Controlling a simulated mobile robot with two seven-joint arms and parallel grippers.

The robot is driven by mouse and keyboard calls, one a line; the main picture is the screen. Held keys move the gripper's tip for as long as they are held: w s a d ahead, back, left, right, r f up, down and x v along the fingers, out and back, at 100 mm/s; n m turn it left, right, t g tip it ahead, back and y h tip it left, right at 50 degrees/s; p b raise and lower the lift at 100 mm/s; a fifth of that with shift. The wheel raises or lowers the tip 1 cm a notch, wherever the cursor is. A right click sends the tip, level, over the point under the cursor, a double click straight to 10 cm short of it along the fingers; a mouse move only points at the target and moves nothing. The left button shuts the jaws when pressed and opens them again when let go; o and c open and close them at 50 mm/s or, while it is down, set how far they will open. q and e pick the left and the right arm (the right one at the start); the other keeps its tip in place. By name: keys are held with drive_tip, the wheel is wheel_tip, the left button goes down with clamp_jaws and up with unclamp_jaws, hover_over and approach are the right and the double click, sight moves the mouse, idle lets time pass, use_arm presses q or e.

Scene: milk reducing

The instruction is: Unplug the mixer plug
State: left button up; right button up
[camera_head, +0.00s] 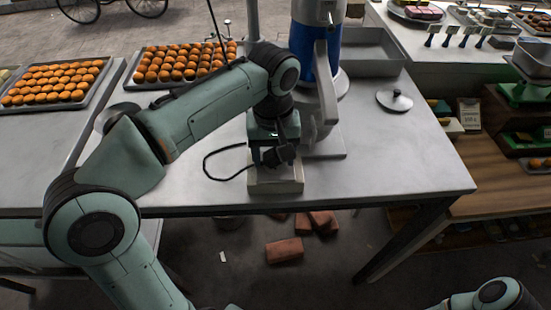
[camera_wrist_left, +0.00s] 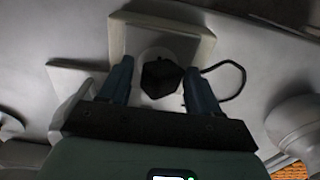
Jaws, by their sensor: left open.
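The black mixer plug (camera_wrist_left: 160,78) sits on the pale socket box (camera_wrist_left: 195,44) in the left wrist view. The box (camera_head: 275,187) also shows near the table's front edge in the head view. A black cord (camera_head: 212,163) loops out to the left there. My left gripper (camera_wrist_left: 158,70) is open, with one finger on each side of the plug and gaps visible between them. In the head view the left gripper (camera_head: 274,152) is over the box and largely hides the plug. The blue and grey mixer (camera_head: 327,70) stands just behind. My right gripper is out of view.
Trays of orange-brown pastries (camera_head: 180,64) lie on the left and back of the grey table (camera_head: 400,155). A metal lid (camera_head: 394,100) lies to the right of the mixer. Bricks (camera_head: 284,251) lie on the floor below. The table's front right is clear.

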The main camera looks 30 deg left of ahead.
sight(272, 153)
use_arm(q)
drive_tip(key=shift+a+f, duration=0.15)
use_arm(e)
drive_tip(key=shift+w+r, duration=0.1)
use_arm(q)
drive_tip(key=shift+s, duration=0.1)
drive_tip(key=c, duration=1.2)
drive_tip(key=shift+r+p, duration=1.3)
drive_tip(key=shift+r, duration=1.8)
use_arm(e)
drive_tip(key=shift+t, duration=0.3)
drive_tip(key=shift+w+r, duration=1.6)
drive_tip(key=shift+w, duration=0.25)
